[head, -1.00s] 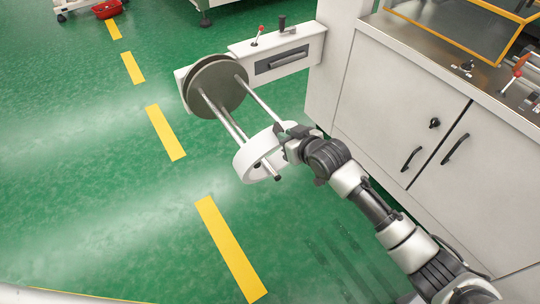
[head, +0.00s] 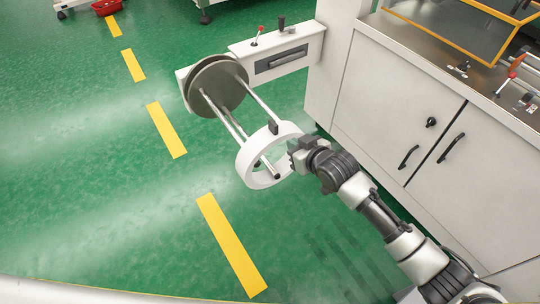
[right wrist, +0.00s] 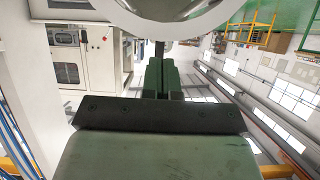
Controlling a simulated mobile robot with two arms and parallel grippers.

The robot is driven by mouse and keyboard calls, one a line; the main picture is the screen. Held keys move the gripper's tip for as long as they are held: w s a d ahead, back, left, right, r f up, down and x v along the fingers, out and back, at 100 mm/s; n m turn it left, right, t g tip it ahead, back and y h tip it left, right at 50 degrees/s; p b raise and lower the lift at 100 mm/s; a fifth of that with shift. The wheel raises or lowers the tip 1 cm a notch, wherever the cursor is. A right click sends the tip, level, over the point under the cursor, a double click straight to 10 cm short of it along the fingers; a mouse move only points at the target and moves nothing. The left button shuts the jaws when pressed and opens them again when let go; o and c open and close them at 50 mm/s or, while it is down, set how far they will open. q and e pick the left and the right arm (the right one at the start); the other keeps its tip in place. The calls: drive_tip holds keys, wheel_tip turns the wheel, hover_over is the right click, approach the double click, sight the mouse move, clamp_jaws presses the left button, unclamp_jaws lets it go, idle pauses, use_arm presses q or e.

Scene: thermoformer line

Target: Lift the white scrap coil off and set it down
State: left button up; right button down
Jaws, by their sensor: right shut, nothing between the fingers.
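The white scrap coil (head: 245,162) is a white ring at the near end of the metal rods (head: 234,122) of a reel with a grey disc (head: 218,84). The rod ends show within or beside the ring's opening, with dark tips. My right gripper (head: 293,149) is shut and empty at the ring's right side; I cannot tell whether it touches. In the right wrist view the shut fingers (right wrist: 160,76) point up toward the white ring (right wrist: 205,22), whose curved rim crosses the top. My left gripper is out of view.
A white cabinet (head: 390,110) with dark handles stands close on the right, beside my right arm. The reel sits on a white bracket (head: 300,50) with a red-tipped lever. Green floor with yellow dashes (head: 230,243) is open to the left and below.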

drive_tip(key=c, duration=1.8)
unclamp_jaws()
drive_tip(key=o, duration=0.5)
drive_tip(key=shift+f, duration=0.1)
